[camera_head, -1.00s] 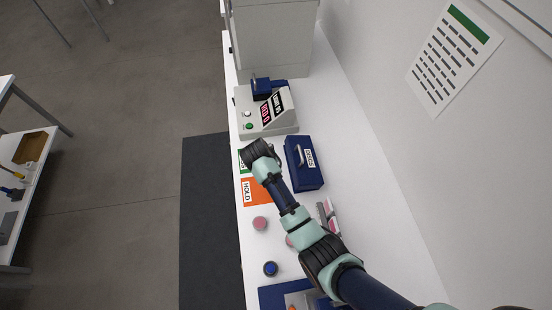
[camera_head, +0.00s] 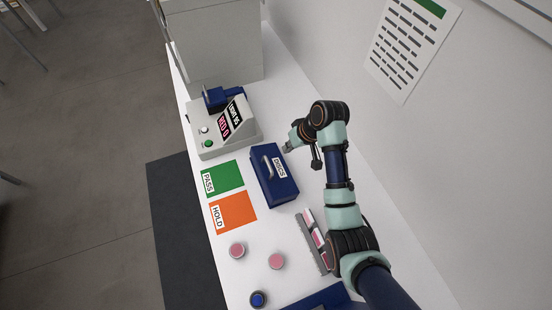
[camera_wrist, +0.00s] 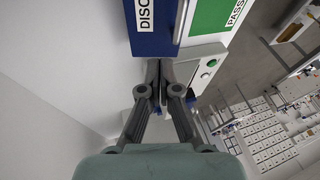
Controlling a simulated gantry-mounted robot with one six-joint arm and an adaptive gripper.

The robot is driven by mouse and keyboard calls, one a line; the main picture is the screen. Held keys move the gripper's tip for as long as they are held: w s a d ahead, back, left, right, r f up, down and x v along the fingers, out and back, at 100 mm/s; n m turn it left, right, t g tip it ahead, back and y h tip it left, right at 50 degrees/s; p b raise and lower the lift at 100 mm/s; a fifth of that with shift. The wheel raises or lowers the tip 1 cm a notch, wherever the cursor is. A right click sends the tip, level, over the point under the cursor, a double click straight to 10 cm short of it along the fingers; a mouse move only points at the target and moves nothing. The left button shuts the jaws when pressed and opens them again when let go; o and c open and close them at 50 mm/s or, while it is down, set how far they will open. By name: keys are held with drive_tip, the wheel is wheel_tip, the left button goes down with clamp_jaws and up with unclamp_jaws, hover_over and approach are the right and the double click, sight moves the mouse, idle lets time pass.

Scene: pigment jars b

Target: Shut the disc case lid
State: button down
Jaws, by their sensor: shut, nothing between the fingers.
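The blue disc case (camera_head: 285,188), labelled DISCS, stands on the white bench with a pale handle (camera_head: 269,167) on it. Its lid looks down in the head view, with no open gap visible; I cannot tell if it is fully shut. My gripper (camera_head: 287,150) is at the case's far end, partly hidden by my arm. In the wrist view my gripper (camera_wrist: 165,65) has its fingertips together and empty, close to the edge of the disc case (camera_wrist: 157,46). I cannot tell if they touch it.
A grey machine (camera_head: 222,125) stands beyond the case. A green PASS mat (camera_head: 227,177) and an orange HOLD mat (camera_head: 236,211) lie to its left. A rack (camera_head: 314,241) and several jars, including a pink one (camera_head: 277,261), are nearer. The wall is at right.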

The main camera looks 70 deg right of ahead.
hover_over(274, 170)
drive_tip(key=s+d, duration=0.2)
wheel_tip(274, 170, down, 5)
drive_tip(key=shift+w+a+f, duration=0.5)
drive_tip(key=shift+f, duration=0.2)
drive_tip(key=shift+w+a+f, duration=0.5)
drive_tip(key=shift+f, duration=0.15)
